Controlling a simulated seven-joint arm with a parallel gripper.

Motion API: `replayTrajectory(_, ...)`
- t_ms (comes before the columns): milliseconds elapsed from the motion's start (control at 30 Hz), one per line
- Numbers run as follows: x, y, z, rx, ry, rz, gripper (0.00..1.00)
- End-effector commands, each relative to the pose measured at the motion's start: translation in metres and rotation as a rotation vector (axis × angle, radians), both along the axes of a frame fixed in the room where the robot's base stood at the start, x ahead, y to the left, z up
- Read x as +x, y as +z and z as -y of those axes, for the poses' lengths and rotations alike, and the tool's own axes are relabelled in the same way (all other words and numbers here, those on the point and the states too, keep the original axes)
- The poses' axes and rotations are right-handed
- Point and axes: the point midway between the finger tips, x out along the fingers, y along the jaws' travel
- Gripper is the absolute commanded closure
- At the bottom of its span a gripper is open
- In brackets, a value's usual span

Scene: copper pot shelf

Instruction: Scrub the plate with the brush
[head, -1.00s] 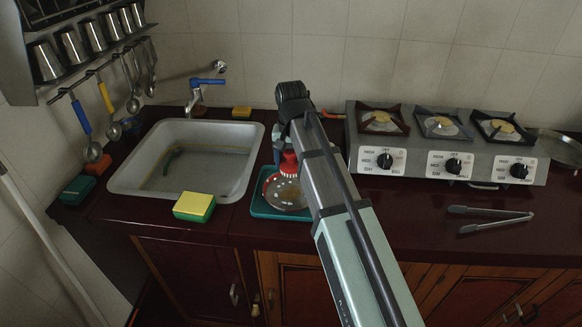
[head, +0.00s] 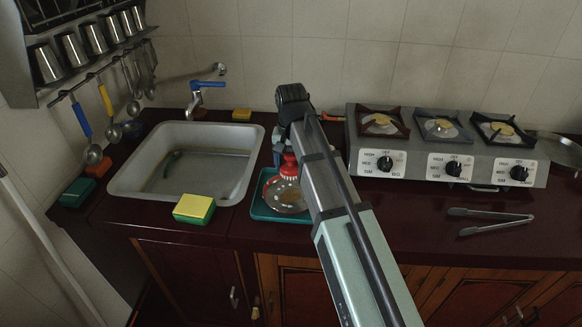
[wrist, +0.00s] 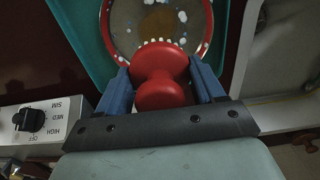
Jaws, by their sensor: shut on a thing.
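The plate (head: 285,199) lies in a teal tray (head: 258,208) on the counter, right of the sink, partly hidden behind my arm. In the wrist view the plate (wrist: 150,22) has a red rim line, a brown stain and several white and bluish specks. My gripper (wrist: 160,85) is shut on the red knob of the brush (wrist: 162,92), with one blue finger on each side. The brush (head: 289,167) also shows red beside my arm in the head view.
The sink (head: 127,175) is left of the tray, with a yellow-green sponge (head: 194,208) on its front edge. A stove (head: 445,150) with several knobs stands right of my arm. Tongs (head: 492,218) lie on the counter before it. Utensils hang at the left wall.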

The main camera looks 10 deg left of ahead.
Motion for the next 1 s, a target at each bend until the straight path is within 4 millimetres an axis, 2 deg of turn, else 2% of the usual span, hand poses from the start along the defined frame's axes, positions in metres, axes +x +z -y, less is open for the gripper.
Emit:
replayTrajectory(667,-0.001,-0.06,0.0,0.0,0.0,-0.001,0.6)
replayTrajectory(767,-0.001,-0.075,0.0,-0.001,0.0,-0.002,0.6)
replayTrajectory(800,-0.004,-0.074,0.001,0.0,0.0,0.001,0.65)
replayTrajectory(1000,-0.024,-0.075,0.002,0.0,0.001,0.001,0.65)
